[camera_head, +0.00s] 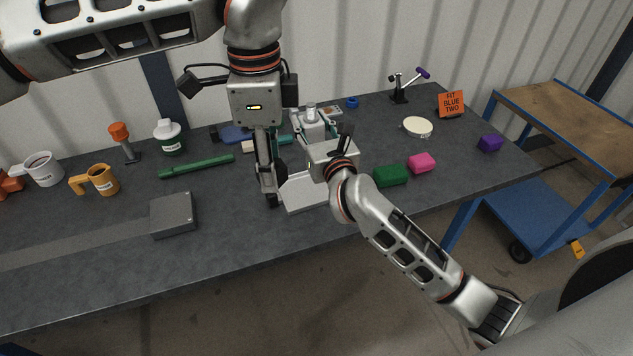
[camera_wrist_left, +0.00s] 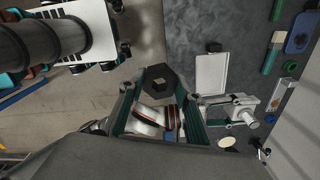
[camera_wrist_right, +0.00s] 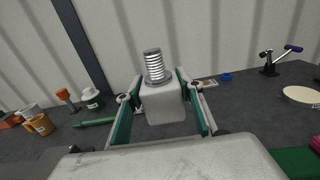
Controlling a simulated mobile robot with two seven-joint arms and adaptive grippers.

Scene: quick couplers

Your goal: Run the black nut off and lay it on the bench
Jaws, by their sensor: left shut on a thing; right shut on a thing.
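My left gripper (camera_wrist_left: 158,100) is shut on the black nut (camera_wrist_left: 160,80), a dark hexagon between its fingertips in the left wrist view. In the head view my left gripper (camera_head: 271,190) points down over the bench, just left of the white tray; the nut is hard to make out there. My right gripper (camera_wrist_right: 163,100) is shut on a pale grey block (camera_wrist_right: 165,103) with a bare threaded stud (camera_wrist_right: 155,66) standing upright on it. In the head view this block (camera_head: 312,127) is beyond the white tray (camera_head: 304,194). The nut is apart from the stud.
A grey box (camera_head: 173,214) sits left of my left gripper, with a green rod (camera_head: 197,166) behind it. Green (camera_head: 391,175) and pink (camera_head: 422,163) blocks lie to the right. Mugs stand at the far left. The bench (camera_head: 100,235) is clear at front left.

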